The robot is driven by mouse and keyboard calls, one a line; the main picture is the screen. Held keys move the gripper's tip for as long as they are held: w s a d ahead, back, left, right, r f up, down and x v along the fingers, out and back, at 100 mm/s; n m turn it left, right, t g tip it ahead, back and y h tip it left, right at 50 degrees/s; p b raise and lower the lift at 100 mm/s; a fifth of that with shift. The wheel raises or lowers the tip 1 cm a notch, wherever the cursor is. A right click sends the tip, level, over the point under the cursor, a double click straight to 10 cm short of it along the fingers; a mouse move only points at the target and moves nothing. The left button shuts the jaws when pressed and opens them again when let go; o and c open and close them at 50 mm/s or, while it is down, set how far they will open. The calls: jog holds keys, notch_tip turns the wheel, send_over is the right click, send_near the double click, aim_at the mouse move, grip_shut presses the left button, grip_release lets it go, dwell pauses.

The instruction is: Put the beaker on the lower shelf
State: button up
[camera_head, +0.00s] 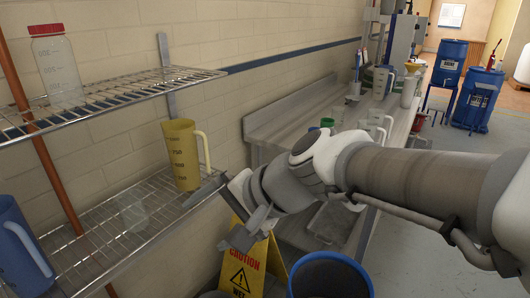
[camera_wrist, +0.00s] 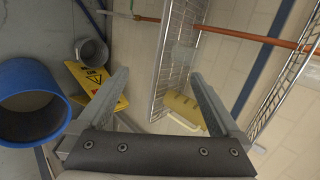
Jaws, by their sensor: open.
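A clear, see-through vessel, apparently the beaker (camera_head: 134,213), stands on the wire lower shelf (camera_head: 92,250). It is faint in the wrist view (camera_wrist: 181,52), on the wire rack beyond the fingertips. A yellow measuring jug (camera_head: 182,155) stands upright at the right end of the same shelf; it also shows in the wrist view (camera_wrist: 185,110). My gripper (camera_head: 217,213) is open and empty, just off the shelf's right end, in front of the jug. In the wrist view both fingers (camera_wrist: 158,76) are spread with nothing between them. They appear apart from the clear vessel.
The wire upper shelf (camera_head: 110,95) holds a red-capped bottle (camera_head: 56,65). A blue jug (camera_head: 22,250) is at left. A yellow caution sign (camera_head: 243,278) and a blue-rimmed bin (camera_head: 330,278) stand below my arm. A metal bench (camera_head: 290,115) with several vessels runs along the wall.

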jog(key=s+d+f+n+h, duration=0.1)
jog(key=s+d+n+h, duration=0.2)
jog(key=d, duration=0.6)
jog(key=s+d+f+n+h, duration=0.1)
jog(key=s+d+n+h, duration=0.2)
jog(key=d, duration=0.7)
jog(key=shift+s+f+t+h, duration=0.25)
jog(key=shift+s+t+h, duration=0.15)
jog(key=shift+s+h, duration=0.7)
jog(key=shift+d, duration=0.1)
